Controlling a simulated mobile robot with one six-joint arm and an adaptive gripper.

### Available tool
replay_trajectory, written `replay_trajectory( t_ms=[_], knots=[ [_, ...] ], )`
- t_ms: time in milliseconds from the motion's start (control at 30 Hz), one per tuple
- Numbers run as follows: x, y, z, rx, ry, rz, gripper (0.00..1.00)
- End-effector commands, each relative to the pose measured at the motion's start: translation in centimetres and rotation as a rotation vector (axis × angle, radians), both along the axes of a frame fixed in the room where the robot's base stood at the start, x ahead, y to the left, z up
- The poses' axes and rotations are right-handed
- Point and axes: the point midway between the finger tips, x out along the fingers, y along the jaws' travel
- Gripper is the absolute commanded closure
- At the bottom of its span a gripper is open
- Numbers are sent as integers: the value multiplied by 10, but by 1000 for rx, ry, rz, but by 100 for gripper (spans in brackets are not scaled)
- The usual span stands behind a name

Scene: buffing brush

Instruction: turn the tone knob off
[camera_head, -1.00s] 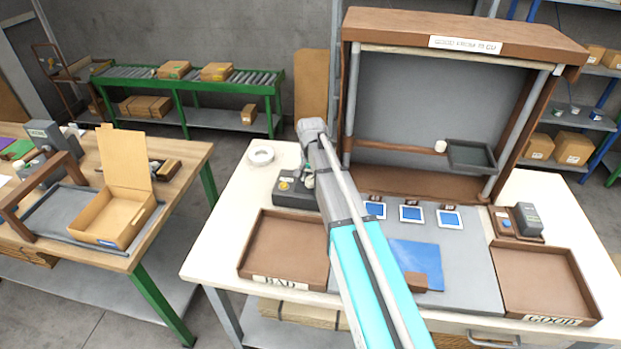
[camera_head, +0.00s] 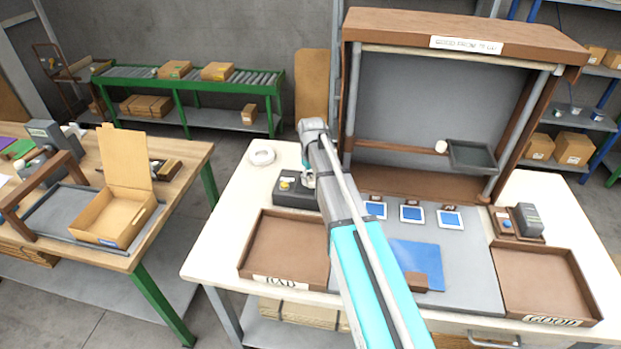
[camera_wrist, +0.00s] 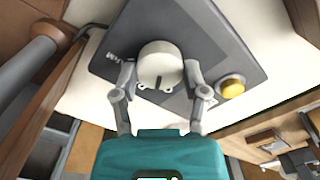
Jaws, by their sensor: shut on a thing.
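The tone knob (camera_wrist: 160,66) is a round, off-white knob with a dark mark on its face, on a dark grey control box. My gripper (camera_wrist: 160,84) has one finger on each side of the knob and is shut on it in the wrist view. In the head view the control box (camera_head: 290,194) sits at the back left of the white table, and my arm hides the knob and part of my gripper (camera_head: 308,178). A yellow button (camera_wrist: 231,88) is on the same box, to the right of the knob.
A roll of white tape (camera_head: 262,156) lies behind the box. The BAD tray (camera_head: 262,281) is in front of it. A wooden booth post (camera_wrist: 40,125) stands close on the left in the wrist view. The GOOD tray (camera_head: 553,320) is at the right.

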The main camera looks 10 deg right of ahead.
Motion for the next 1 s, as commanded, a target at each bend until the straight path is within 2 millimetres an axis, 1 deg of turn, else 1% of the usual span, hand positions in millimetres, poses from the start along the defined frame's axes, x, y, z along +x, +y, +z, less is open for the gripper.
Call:
replay_trajectory(
  t_ms=[200,433,633,1000],
  knots=[
    [2,0,0,1,-5,178,89],
    [3,0,0,0,-6,303,89],
    [3,-1,0,-1,-6,349,89],
    [3,-1,0,-2,-6,357,89]
  ],
)
